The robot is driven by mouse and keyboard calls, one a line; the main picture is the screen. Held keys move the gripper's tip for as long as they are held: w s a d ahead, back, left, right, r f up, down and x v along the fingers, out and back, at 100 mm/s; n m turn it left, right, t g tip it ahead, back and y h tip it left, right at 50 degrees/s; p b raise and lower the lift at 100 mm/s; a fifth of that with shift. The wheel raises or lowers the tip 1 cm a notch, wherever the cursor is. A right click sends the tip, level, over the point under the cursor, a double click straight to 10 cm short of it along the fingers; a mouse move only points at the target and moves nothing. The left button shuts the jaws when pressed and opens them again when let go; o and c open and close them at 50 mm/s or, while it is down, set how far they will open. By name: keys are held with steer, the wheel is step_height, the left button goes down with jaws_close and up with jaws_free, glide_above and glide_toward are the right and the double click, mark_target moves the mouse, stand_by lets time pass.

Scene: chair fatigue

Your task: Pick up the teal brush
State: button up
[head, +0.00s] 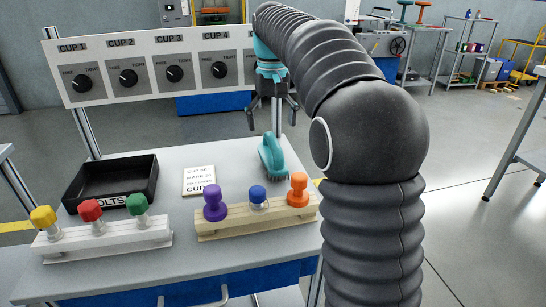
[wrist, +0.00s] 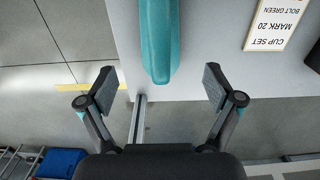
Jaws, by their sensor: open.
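The teal brush (head: 272,155) lies on the grey table near its right edge, behind the orange-topped piece. In the wrist view the brush (wrist: 156,40) comes in from the top, between the lines of my two fingers. My gripper (head: 270,112) hangs above and behind the brush, pointing down. In the wrist view my gripper (wrist: 158,88) is open and empty, its fingers spread wide to either side of the brush's near end. The brush looks apart from both fingers.
A white card (head: 199,181) lies left of the brush. A wooden rack (head: 255,222) with purple, blue and orange pieces stands in front. A black tray (head: 110,180) and a white rack (head: 103,243) with coloured-top pieces are at left. The cup dial panel (head: 150,72) rises behind.

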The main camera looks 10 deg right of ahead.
mark_target(272, 150)
step_height(272, 150, down, 8)
steer(key=shift+f+b, duration=0.1)
steer(key=shift+b, duration=0.45)
steer(key=c, duration=1.3)
